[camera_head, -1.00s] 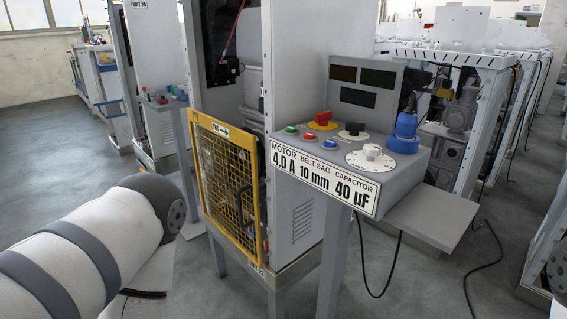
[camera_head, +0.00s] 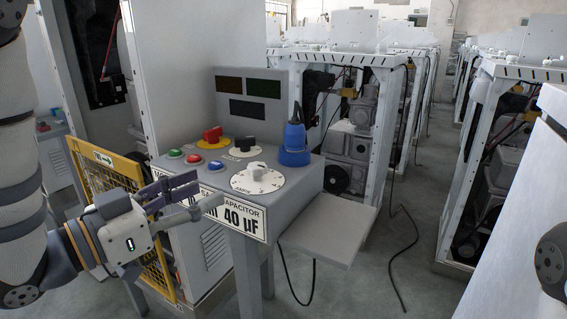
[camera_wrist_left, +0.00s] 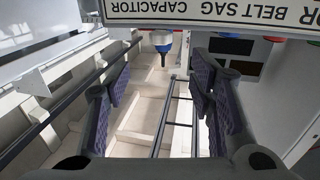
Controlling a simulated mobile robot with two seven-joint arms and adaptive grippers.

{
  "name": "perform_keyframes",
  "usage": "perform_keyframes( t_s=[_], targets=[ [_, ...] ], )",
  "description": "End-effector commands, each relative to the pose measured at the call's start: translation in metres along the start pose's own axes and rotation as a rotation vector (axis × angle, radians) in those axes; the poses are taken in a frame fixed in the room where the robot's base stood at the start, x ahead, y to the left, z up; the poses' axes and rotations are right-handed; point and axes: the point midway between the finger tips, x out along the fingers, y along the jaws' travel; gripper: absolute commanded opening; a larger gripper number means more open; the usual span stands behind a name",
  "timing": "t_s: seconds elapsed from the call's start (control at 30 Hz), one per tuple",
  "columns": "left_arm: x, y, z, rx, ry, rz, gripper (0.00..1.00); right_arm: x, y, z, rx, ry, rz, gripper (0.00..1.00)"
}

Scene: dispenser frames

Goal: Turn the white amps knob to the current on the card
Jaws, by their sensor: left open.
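The white knob (camera_head: 257,169) sits on a round white dial (camera_head: 257,181) on the sloped console top; its scale is too small to read. The card (camera_head: 243,221) on the console's front edge shows "40 µF" under "CAPACITOR"; my gripper hides much of the rest. In the earlier head view its motor entry reads "4.0 A". My left gripper (camera_head: 208,191) is open and empty, in front of the card, left of and lower than the white dial. In the left wrist view, the card (camera_wrist_left: 215,10) appears upside down beyond the open fingers (camera_wrist_left: 160,75). My right gripper is out of view.
A red knob (camera_head: 211,136), a black knob (camera_head: 244,145), several push buttons and a blue plug (camera_head: 294,143) share the console. A yellow mesh guard (camera_head: 105,178) stands left of it. A bare grey shelf (camera_head: 330,230) juts out at right.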

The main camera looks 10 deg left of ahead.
Motion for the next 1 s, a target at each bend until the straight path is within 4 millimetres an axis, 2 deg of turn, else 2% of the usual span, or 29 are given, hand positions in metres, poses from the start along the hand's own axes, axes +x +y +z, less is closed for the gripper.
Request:
perform_keyframes(
  t_s=[0.07,0.4,0.5,0.63,0.87,1.0],
  targets=[
    [0.011,0.001,0.000,0.003,0.003,0.006,0.49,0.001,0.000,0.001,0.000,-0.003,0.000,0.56],
    [0.093,0.002,0.002,0.002,-0.001,0.005,0.49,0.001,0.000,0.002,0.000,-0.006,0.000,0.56],
    [0.108,0.001,0.001,0.002,0.000,0.003,0.49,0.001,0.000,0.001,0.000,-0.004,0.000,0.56],
    [0.118,0.001,0.001,0.000,-0.001,0.002,0.49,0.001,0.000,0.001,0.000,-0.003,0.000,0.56],
    [0.119,0.001,0.002,-0.001,-0.001,0.001,0.49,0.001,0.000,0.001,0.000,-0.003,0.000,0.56],
    [0.119,0.001,0.002,-0.001,-0.001,0.001,0.20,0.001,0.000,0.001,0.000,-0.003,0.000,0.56]
  ],
)
